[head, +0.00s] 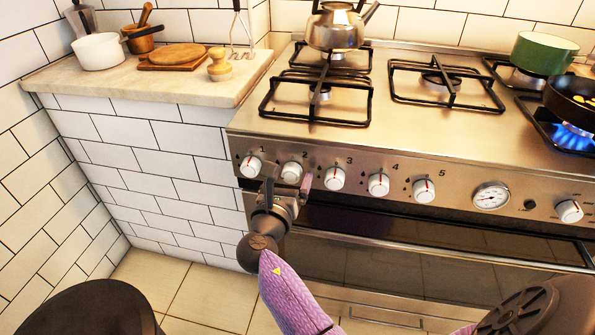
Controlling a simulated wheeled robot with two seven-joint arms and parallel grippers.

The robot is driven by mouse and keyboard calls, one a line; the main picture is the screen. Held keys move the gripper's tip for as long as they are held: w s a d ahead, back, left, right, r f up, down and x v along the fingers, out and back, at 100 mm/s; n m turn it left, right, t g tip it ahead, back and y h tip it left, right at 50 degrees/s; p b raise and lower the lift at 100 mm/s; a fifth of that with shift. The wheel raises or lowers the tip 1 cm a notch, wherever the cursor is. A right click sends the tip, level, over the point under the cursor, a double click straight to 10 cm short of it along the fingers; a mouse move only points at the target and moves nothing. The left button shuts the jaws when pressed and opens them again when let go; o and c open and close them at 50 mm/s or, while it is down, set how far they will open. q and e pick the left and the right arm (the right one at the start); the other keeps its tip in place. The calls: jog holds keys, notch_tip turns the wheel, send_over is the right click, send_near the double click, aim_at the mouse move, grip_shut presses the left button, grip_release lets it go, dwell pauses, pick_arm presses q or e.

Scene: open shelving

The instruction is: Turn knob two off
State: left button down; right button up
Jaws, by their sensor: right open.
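Knob two (292,172) is a white knob with a red mark, second from the left on the steel front panel of the stove (460,205), with the number 2 at its upper right. My right gripper (287,186) is open just below and in front of knob two, its fingers toward the knob's left and right sides. I cannot tell whether the fingers touch the knob. The gripper hides part of the panel below it. My left gripper is not in view.
Knob one (250,166) and knob three (335,178) sit close on either side. A blue flame (574,138) burns under a black pan (572,100) at the right. A kettle (335,28) and a green pot (544,54) stand on the stove. The oven handle (430,239) runs below the knobs.

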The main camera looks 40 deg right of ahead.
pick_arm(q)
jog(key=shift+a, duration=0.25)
pick_arm(e)
jog(key=shift+a, duration=0.1)
jog(key=shift+c, duration=0.3)
grip_shut()
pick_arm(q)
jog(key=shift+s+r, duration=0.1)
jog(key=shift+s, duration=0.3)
